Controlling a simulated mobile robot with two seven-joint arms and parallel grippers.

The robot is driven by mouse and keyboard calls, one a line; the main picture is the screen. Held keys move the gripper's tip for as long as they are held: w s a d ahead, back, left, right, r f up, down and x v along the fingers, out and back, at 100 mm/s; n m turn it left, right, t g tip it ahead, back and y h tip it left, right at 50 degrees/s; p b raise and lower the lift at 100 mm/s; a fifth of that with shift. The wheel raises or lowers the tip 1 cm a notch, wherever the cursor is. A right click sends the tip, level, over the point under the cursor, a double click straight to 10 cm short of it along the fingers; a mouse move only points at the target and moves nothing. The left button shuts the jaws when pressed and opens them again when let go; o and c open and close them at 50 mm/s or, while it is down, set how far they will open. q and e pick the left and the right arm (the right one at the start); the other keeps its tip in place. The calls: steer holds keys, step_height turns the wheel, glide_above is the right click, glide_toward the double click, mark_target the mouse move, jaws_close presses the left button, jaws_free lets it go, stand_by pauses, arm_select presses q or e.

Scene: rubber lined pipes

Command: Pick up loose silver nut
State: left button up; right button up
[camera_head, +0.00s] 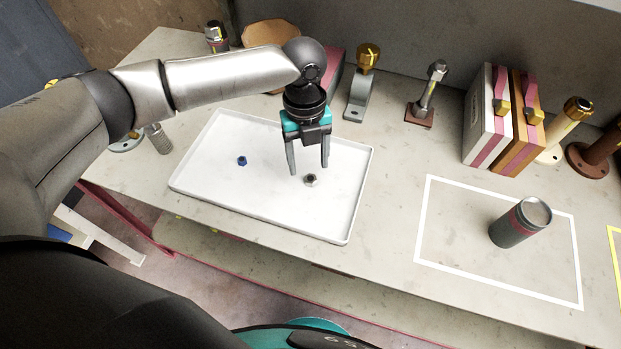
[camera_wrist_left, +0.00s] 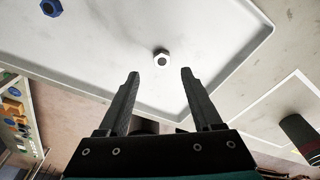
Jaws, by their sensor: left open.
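The loose silver nut (camera_head: 311,180) lies on the white tray (camera_head: 205,192), toward its right side. It also shows in the left wrist view (camera_wrist_left: 161,58), ahead of the fingertips and roughly midway between them. My left gripper (camera_head: 309,172) is open and empty, with its fingers pointing down over the tray close to the nut. In the left wrist view both dark fingers (camera_wrist_left: 158,73) stand apart with nothing between them. My right gripper is not in view.
A blue nut (camera_head: 242,160) lies on the tray's left part. A grey cylinder (camera_head: 516,225) stands in a white-outlined area at right. Stands with bolts (camera_head: 425,108) and pink-striped blocks (camera_head: 489,120) line the back. The tray has a low raised rim.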

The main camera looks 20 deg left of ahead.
mark_target(310, 181)
arm_select(q)
step_height(310, 181, down, 5)
steer(key=shift+d+r+b, duration=0.15)
steer(key=shift+b, duration=0.2)
jaws_close()
stand_by(0.3)
